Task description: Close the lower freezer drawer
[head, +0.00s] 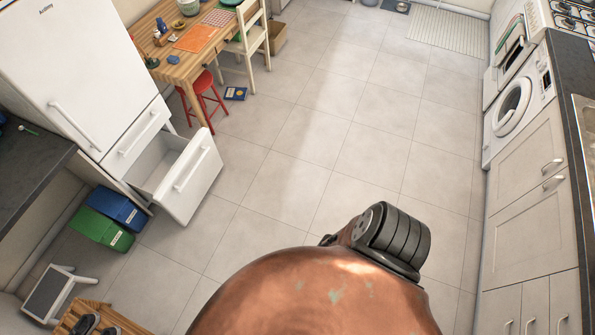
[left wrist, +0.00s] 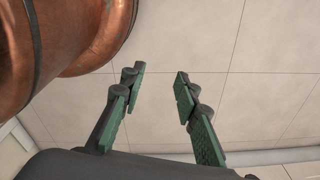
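The lower freezer drawer (head: 193,182) of the white fridge-freezer (head: 75,65) stands pulled out at the left of the head view. Its front has a long pale handle (head: 192,170), and its inside looks empty. The drawer above it (head: 135,135) is shut. My left gripper (left wrist: 158,88) shows in the left wrist view with its green-padded fingers apart and nothing between them, over bare floor tiles. Neither gripper shows in the head view, where my copper-coloured body fills the bottom middle. My right gripper is not in any view.
Green (head: 101,231) and blue (head: 122,208) bins stand just left of the open drawer. A red stool (head: 203,92) and wooden table (head: 186,66) are behind it. A washer (head: 517,112) and cabinets line the right. The tiled floor between is clear.

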